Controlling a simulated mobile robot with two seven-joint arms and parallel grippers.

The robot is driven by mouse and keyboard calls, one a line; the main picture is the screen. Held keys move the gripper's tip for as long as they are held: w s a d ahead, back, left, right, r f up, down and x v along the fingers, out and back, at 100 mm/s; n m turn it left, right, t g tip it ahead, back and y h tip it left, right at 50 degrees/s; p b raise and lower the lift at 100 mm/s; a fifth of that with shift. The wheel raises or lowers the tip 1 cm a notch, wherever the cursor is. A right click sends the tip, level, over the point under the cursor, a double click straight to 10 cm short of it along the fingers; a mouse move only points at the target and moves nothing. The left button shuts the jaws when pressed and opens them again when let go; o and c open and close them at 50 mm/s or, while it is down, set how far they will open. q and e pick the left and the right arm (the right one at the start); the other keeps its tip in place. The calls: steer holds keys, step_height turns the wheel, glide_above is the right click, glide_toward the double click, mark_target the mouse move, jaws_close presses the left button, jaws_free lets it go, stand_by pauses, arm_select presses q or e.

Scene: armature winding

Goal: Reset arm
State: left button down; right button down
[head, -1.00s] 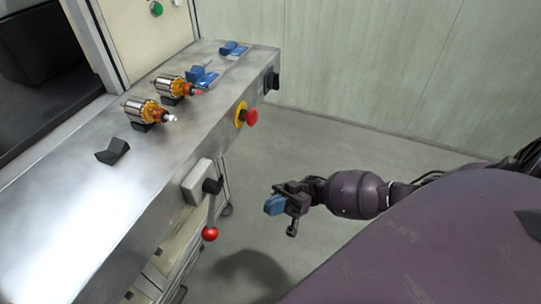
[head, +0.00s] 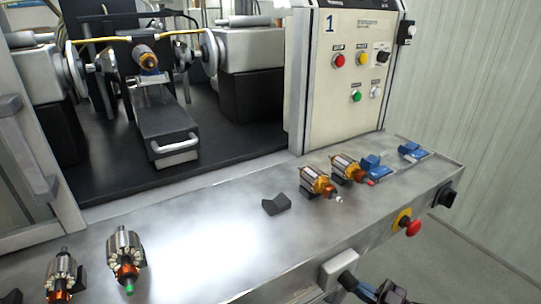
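My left gripper is not in view. Two armatures with orange windings (head: 318,181) (head: 347,167) rest on the right part of the bench. Two more armatures (head: 124,252) (head: 62,275) are at the front left; one has a green tip.
An empty black V-block (head: 276,205) sits mid-bench, with blue pieces (head: 411,150) at the far right. A lever mount (head: 338,268) and a red stop button (head: 413,228) protrude from the front edge. The winding machine (head: 165,130) behind holds an armature (head: 148,60).

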steer(key=s+d+f+m+h+p, duration=0.1)
steer(key=s+d+f+m+h, duration=0.1)
steer(key=s+m+h, duration=0.4)
steer(key=s+d+f+m+h+p, duration=0.2)
steer(key=s+m+h, duration=0.4)
steer(key=s, duration=1.1)
steer(key=d+h, duration=0.1)
steer(key=h, duration=0.3)
steer(key=shift+d+f, duration=0.35)
steer(key=shift+f, duration=0.05)
